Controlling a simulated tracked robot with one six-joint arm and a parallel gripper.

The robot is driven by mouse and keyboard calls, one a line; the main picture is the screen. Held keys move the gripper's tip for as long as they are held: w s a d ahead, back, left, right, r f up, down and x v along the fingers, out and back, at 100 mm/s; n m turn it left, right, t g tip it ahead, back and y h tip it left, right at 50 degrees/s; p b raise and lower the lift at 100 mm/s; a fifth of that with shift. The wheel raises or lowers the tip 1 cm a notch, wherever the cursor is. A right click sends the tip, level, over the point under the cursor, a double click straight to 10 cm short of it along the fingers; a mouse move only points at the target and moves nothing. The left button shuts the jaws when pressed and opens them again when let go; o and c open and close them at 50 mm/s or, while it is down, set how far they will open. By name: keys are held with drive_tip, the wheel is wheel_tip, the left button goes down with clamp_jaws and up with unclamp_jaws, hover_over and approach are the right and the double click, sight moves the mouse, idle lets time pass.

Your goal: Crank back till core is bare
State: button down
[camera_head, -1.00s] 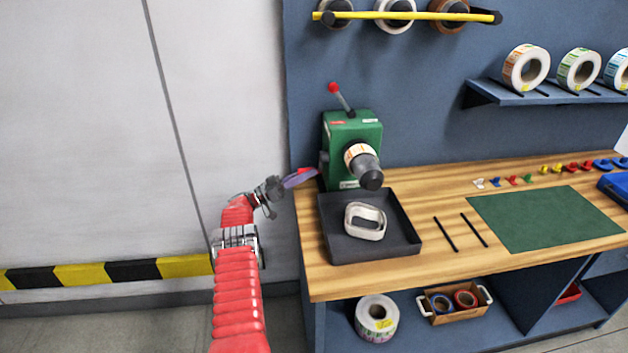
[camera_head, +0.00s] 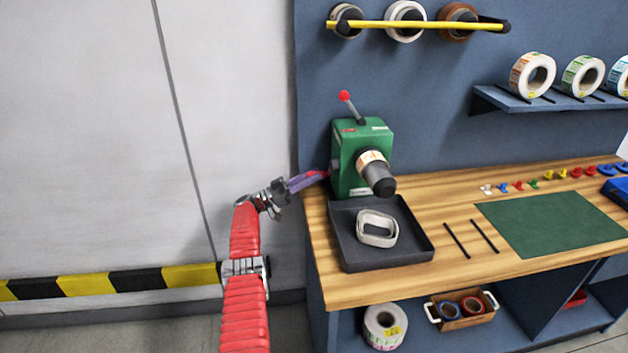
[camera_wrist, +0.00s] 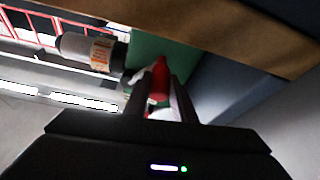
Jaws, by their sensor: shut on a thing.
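The green rewinder (camera_head: 349,160) stands at the left end of the bench. Its dark spindle (camera_head: 381,185) points toward the front right, with a thin band of labels (camera_head: 372,160) around the core; the band also shows in the wrist view (camera_wrist: 102,52). My gripper (camera_head: 322,174) is at the rewinder's left side. In the wrist view, my fingers are shut on the red crank knob (camera_wrist: 160,78). A pale crank arm shows beside the knob. A loop of stripped white web (camera_head: 376,230) lies in the black tray (camera_head: 349,262) below the spindle.
A lever with a red ball (camera_head: 344,96) rises from the rewinder's top. A green mat (camera_head: 550,225) and two dark rods (camera_head: 470,238) lie on the bench to the right. Label rolls (camera_head: 532,75) stand on the wall shelf. Floor left of the bench is clear.

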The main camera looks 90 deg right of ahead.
drive_tip(key=shift+w+r, duration=0.1)
drive_tip(key=shift+r, duration=0.15)
drive_tip(key=c, duration=1.8)
unclamp_jaws()
drive_tip(key=shift+a, duration=0.1)
drive_tip(key=o, duration=0.3)
drive_tip(key=shift+s, duration=0.25)
drive_tip(key=shift+w+f, duration=0.1)
